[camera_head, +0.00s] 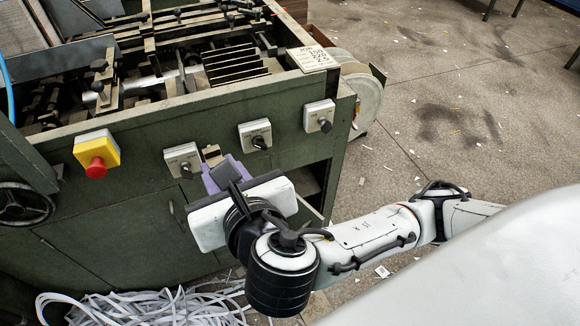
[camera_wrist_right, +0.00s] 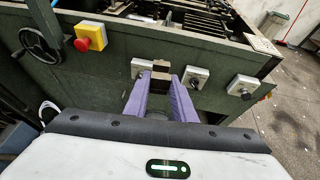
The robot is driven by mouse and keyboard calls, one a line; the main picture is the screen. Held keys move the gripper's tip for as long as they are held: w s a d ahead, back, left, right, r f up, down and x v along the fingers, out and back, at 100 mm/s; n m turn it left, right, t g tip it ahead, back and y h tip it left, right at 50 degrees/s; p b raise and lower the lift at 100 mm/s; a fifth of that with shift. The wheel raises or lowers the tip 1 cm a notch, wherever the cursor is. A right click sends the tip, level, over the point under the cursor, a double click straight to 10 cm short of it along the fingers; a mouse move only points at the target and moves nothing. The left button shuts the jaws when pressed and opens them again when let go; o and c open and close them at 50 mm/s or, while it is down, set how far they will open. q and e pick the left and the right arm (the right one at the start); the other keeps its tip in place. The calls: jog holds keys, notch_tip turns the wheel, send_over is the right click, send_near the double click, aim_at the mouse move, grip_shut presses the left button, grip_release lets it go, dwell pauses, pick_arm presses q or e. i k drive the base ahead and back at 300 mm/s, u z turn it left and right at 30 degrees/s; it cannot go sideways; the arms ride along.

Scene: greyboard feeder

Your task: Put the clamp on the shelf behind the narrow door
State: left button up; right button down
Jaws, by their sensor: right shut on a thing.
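My right gripper (camera_head: 222,173) is in front of the green machine's front panel. Its purple fingers also show in the right wrist view (camera_wrist_right: 161,92). They are shut on the clamp, a small brown blocky piece (camera_wrist_right: 161,70), which sticks out past the fingertips. In the head view the clamp (camera_head: 211,153) appears beside a grey switch box. A dark open compartment (camera_head: 312,178) shows at the right end of the machine front, partly hidden by my right wrist. A thin pale edge below it may be the narrow door. My left gripper is not in view.
Several grey switch boxes (camera_head: 256,134) and a red stop button (camera_head: 96,167) project from the machine front. A handwheel (camera_head: 22,204) is at left. White strips (camera_head: 150,305) lie heaped on the floor below. The floor at right (camera_head: 440,110) is mostly clear.

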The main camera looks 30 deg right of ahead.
aim_at(296, 182)
jog(key=k, duration=0.45)
jog(key=z, duration=0.75)
jog(key=i, duration=0.8)
jog(key=u, duration=0.65)
